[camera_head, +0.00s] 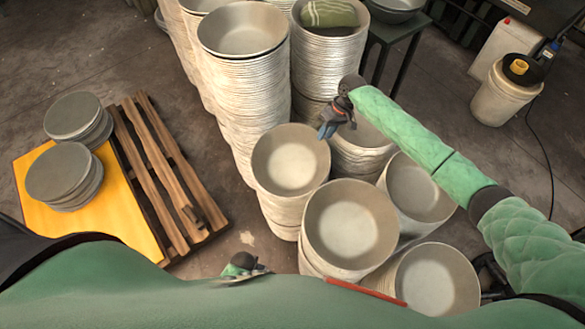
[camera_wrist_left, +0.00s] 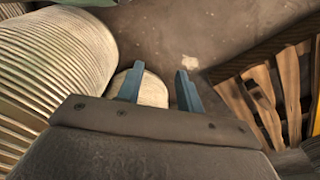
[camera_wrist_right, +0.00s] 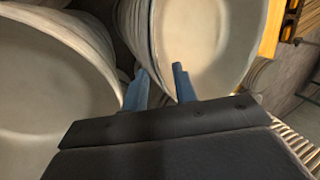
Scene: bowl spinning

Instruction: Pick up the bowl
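Several stacks of pale bowls stand on the floor. The bowl (camera_head: 290,163) topping a middle stack lies close to my right gripper (camera_head: 326,130), at its upper right rim. The right wrist view shows this bowl's inside (camera_wrist_right: 205,45) ahead of the fingers. The right gripper (camera_wrist_right: 160,82) is open; the rim appears between or just beyond its fingertips, and contact cannot be told. My left gripper (camera_wrist_left: 159,86) is open and empty, low beside a stack's ribbed side (camera_wrist_left: 50,70). In the head view, my green body mostly hides it.
Bowls (camera_head: 350,225) and (camera_head: 437,280) top nearer stacks; a taller stack (camera_head: 243,30) rises behind. A wooden pallet (camera_head: 150,160) and a yellow board (camera_head: 110,215) with grey discs (camera_head: 60,170) lie left. A white bucket (camera_head: 500,98) stands right. Floor between pallet and stacks is clear.

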